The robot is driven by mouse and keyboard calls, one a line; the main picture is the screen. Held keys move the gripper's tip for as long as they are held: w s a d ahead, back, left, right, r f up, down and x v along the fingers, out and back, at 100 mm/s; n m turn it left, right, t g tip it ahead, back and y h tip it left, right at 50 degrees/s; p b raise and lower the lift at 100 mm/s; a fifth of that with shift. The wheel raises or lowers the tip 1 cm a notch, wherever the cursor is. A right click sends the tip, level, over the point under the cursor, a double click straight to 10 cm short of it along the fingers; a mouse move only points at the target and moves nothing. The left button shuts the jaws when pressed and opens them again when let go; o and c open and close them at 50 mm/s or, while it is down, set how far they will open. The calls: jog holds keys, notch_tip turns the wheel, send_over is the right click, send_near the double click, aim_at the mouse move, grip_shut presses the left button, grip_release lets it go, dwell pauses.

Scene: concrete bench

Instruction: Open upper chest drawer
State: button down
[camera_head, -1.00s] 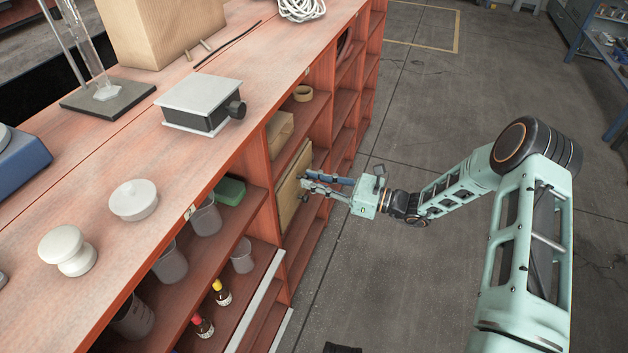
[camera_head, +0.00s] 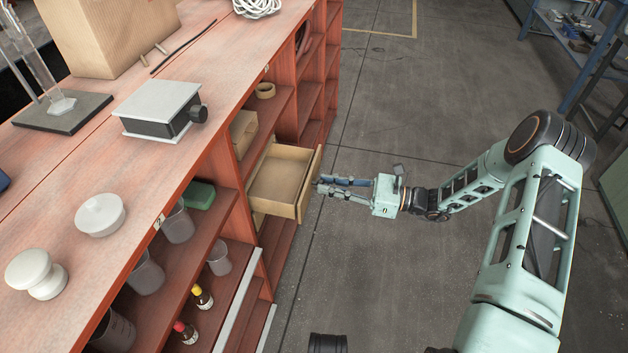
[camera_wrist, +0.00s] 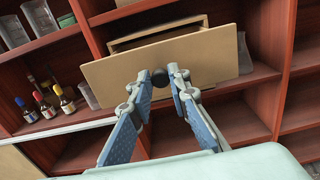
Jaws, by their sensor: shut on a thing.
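The upper chest drawer (camera_head: 281,176) is a light wooden box, pulled part of the way out of the red-brown shelf unit, and its inside looks empty. Its flat front panel (camera_wrist: 205,58) fills the upper middle of the wrist view, with the drawer's opening behind it. My gripper (camera_head: 320,186) is at the outer face of the front panel in the head view. In the wrist view its fingers (camera_wrist: 160,76) close together at the panel's middle, shut on the drawer handle.
Shelves beside the drawer hold beakers (camera_head: 219,257), a green box (camera_head: 198,195) and small bottles (camera_head: 203,297). The concrete floor (camera_head: 400,270) right of the drawer is clear.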

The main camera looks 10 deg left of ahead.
jog(key=c, duration=1.8)
grip_release()
jog(key=shift+c, duration=0.2)
jog(key=s+d, duration=0.1)
jog(key=d, duration=1.1)
jog(key=shift+a, duration=0.1)
